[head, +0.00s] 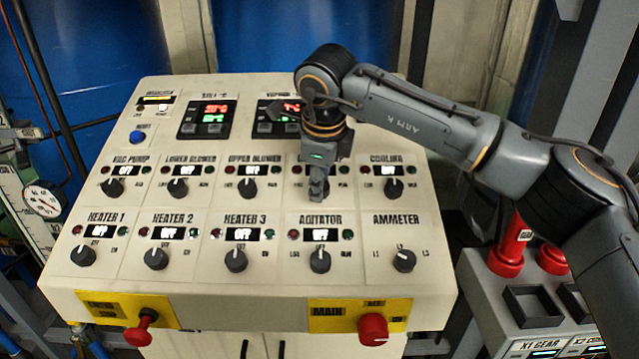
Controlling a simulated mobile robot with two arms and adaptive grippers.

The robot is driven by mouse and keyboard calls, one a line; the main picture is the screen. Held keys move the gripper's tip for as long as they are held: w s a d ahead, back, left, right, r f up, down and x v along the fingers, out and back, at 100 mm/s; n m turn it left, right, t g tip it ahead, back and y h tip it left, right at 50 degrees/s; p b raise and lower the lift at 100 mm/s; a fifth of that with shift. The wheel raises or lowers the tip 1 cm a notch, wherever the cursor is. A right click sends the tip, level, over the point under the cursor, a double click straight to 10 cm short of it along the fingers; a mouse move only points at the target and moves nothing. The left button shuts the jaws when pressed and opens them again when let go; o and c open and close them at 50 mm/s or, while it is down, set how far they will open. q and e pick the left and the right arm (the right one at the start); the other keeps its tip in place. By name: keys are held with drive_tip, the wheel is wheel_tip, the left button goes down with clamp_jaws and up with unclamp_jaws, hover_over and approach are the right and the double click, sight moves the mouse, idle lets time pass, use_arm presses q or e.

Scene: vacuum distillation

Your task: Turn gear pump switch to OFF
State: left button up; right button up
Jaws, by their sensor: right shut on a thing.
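My right gripper (318,190) points down onto the sloped cream control panel (190,225). It is shut on a knob in the upper switch row, between the UPPER BLOWER knob (248,188) and the COOLING knob (393,187). From its place in the row this seems to be the gear pump switch, but the gripper and wrist hide its label, its display and most of the knob, so its setting cannot be read. My left gripper is not in view.
The VAC PUMP knob (112,187) and LOWER BLOWER knob (178,187) share the row. The AGITATOR knob (320,261) is just below my gripper. Neighbouring displays read OFF. A red main switch (373,328) projects in front. A second control box (500,290) stands at right.

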idle(0.4)
drive_tip(key=o, duration=1.1)
drive_tip(key=shift+o, duration=0.2)
drive_tip(key=v, duration=1.2)
drive_tip(key=shift+d, duration=0.1)
